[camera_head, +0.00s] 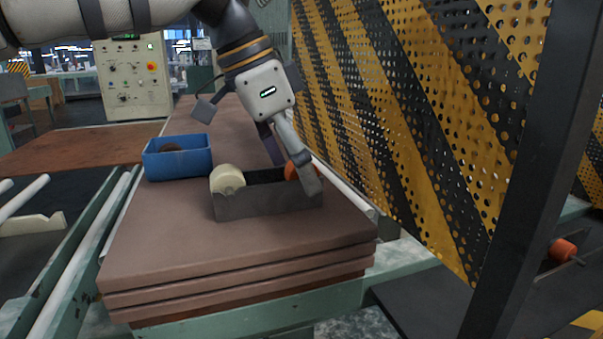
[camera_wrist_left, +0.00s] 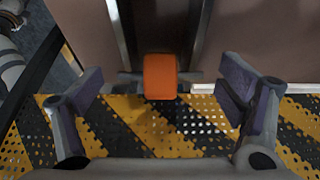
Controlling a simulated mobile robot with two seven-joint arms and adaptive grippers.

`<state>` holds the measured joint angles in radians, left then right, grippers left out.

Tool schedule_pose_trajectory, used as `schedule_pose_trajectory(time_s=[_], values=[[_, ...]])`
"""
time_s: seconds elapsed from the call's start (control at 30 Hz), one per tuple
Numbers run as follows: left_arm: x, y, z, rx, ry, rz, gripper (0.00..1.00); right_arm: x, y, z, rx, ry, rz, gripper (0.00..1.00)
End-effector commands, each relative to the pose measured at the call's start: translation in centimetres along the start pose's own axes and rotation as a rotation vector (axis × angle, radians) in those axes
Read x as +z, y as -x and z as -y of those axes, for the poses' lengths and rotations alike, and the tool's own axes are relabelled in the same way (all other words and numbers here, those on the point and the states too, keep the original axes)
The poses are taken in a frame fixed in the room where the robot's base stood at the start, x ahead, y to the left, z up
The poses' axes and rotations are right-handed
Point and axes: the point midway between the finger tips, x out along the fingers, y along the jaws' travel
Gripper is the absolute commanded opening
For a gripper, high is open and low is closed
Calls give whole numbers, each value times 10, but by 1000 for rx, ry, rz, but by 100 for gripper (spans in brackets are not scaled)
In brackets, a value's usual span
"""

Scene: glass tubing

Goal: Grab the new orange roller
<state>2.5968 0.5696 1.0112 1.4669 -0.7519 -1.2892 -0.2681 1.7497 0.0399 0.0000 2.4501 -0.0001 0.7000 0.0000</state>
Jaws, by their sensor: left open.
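The orange roller (camera_head: 291,172) sits at the right end of a dark grey open box (camera_head: 270,202) on a stack of brown boards. A cream roller (camera_head: 227,179) sits at the box's left end. My left gripper (camera_head: 290,165) reaches down over the box's right end with its fingers open. One finger partly covers the orange roller in the head view. In the left wrist view the orange roller (camera_wrist_left: 160,77) shows centred between the two spread fingers (camera_wrist_left: 160,95), with a gap on each side. My right gripper is not in view.
A blue bin (camera_head: 178,165) with a brown round thing in it stands left of the box. A perforated yellow-black guard (camera_head: 390,110) rises close on the right. Another orange roller (camera_head: 563,250) is beyond the dark post (camera_head: 535,150). The boards' front (camera_head: 180,250) is clear.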

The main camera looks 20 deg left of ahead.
Motion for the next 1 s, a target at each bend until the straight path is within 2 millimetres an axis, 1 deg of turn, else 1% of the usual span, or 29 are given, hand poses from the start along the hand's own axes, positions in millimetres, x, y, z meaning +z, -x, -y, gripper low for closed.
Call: schedule_pose_trajectory(time_s=[0.23, 0.27, 0.3, 0.37, 0.4, 0.47, 0.83, 0.93, 1.0], values=[[0, -3, 0, -1, 0, -2, 89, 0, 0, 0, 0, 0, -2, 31], [0, -3, 0, -1, 0, -2, 82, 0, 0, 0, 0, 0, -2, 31], [0, -3, 0, -1, 0, -2, 73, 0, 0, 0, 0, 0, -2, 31], [0, -3, 0, -1, 0, -1, 59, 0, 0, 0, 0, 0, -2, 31], [0, -3, 0, -1, 0, -1, 50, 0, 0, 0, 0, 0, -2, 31], [0, -3, 0, -1, 0, -1, 37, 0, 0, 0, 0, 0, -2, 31], [-1, -2, 0, -1, 0, -1, 37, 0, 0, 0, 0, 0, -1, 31], [-5, 6, 1, -2, 1, -1, 37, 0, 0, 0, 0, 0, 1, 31], [-10, 17, 1, -4, -1, -2, 37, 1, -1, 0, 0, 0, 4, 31]])
